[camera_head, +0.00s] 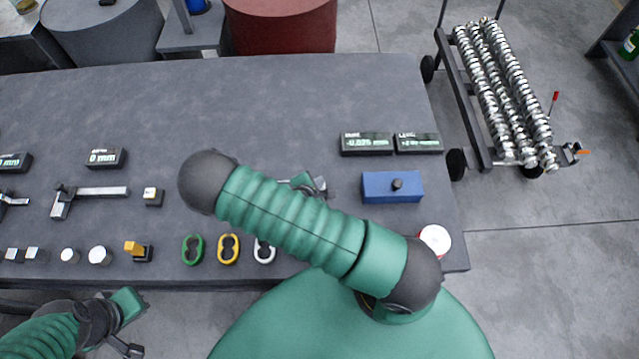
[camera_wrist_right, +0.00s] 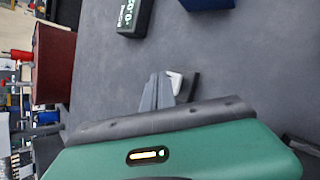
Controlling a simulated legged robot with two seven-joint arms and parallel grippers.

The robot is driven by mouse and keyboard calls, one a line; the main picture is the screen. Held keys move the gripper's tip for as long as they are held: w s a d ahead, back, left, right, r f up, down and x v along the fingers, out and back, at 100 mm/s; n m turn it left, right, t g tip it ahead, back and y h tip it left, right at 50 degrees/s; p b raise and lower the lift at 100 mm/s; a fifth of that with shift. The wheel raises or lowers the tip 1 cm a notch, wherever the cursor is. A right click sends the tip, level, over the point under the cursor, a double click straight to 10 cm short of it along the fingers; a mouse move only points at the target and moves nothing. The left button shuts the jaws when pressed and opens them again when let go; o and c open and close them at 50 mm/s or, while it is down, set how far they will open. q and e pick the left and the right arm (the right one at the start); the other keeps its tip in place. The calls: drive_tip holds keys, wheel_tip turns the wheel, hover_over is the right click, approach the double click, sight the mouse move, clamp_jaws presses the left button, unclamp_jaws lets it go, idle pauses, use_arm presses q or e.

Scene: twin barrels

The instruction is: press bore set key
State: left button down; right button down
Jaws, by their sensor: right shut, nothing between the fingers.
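A small block with a white top and dark base (camera_wrist_right: 175,82) stands on the table in the right wrist view, right at my fingertips; it may be the bore set key, but its label cannot be read. My right gripper (camera_wrist_right: 158,88) is shut and empty beside it; whether they touch is unclear. In the head view the right gripper (camera_head: 310,184) is partly hidden behind my own forearm. A display (camera_head: 366,144) reading about -0.025 mm stands at the back right; it also shows in the right wrist view (camera_wrist_right: 134,15). My left gripper (camera_head: 124,310) is low at the left, its jaws unclear.
A blue block with a black knob (camera_head: 392,187) and a second display (camera_head: 418,144) stand at the right. A caliper (camera_head: 88,196), a similar white-topped block (camera_head: 153,195), and green (camera_head: 193,249), yellow and white rings lie along the table. The table's back middle is clear.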

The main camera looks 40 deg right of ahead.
drive_tip(key=shift+f, duration=0.3)
idle(0.5)
drive_tip(key=shift+r+p, duration=0.85)
drive_tip(key=shift+r, duration=0.1)
